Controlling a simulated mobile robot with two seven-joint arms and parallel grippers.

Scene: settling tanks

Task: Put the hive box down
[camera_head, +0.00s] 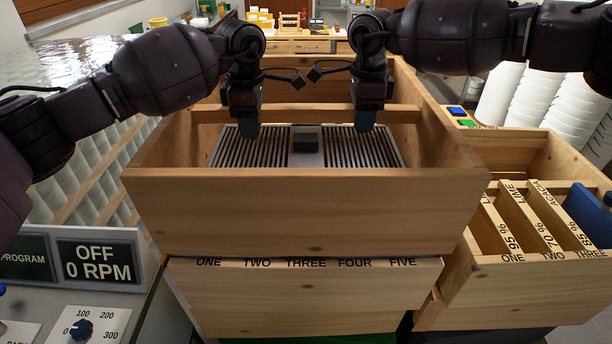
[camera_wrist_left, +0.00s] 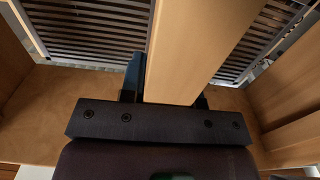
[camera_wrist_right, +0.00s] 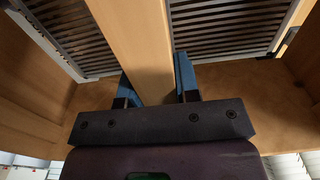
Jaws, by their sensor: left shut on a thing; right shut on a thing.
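The hive box (camera_head: 310,212) is an open, pale wooden box in the middle of the head view. It is directly above a lower wooden box (camera_head: 300,298) marked ONE to FIVE; I cannot tell whether a thin gap is between them. A wooden crossbar (camera_head: 300,115) spans the hive box inside. My left gripper (camera_head: 250,130) and my right gripper (camera_head: 365,122) point down inside, both shut on this bar. It shows between the fingers in the left wrist view (camera_wrist_left: 195,55) and the right wrist view (camera_wrist_right: 140,55). A slatted grille (camera_head: 355,150) shows below.
An open wooden box (camera_head: 510,290) with labelled frames stands close on the right. A control panel (camera_head: 97,262) reading OFF 0 RPM is at the left. White stacked shapes (camera_head: 525,105) stand behind right. A bench (camera_head: 300,45) with small items is at the back.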

